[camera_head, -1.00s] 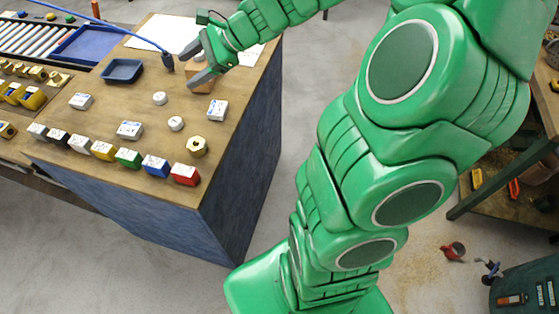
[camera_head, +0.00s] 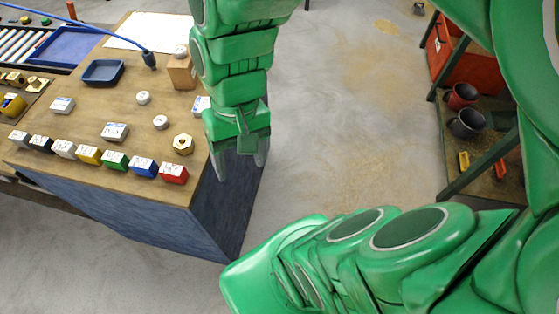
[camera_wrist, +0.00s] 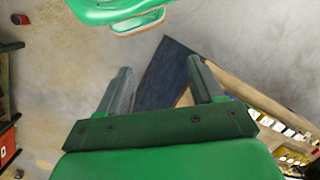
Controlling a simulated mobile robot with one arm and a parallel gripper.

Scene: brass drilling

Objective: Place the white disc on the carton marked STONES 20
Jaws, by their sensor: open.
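A white disc (camera_head: 181,51) rests on top of a tan carton (camera_head: 181,73) near the table's right edge. No lettering can be read on the carton's visible sides. Two more white discs lie on the table, one farther back (camera_head: 143,97) and one nearer (camera_head: 160,122). My gripper (camera_head: 240,165) hangs beside the table's right side, apart from the carton and discs. It points down, open and empty. In the wrist view my gripper (camera_wrist: 160,76) shows its two fingers spread with nothing between them.
Small white labelled boxes (camera_head: 116,131), a brass nut (camera_head: 183,144), a blue tray (camera_head: 103,72) and a row of coloured blocks (camera_head: 114,160) stand on the table (camera_head: 60,180). A blue cable (camera_head: 95,33) crosses the back. Floor right of the table is clear.

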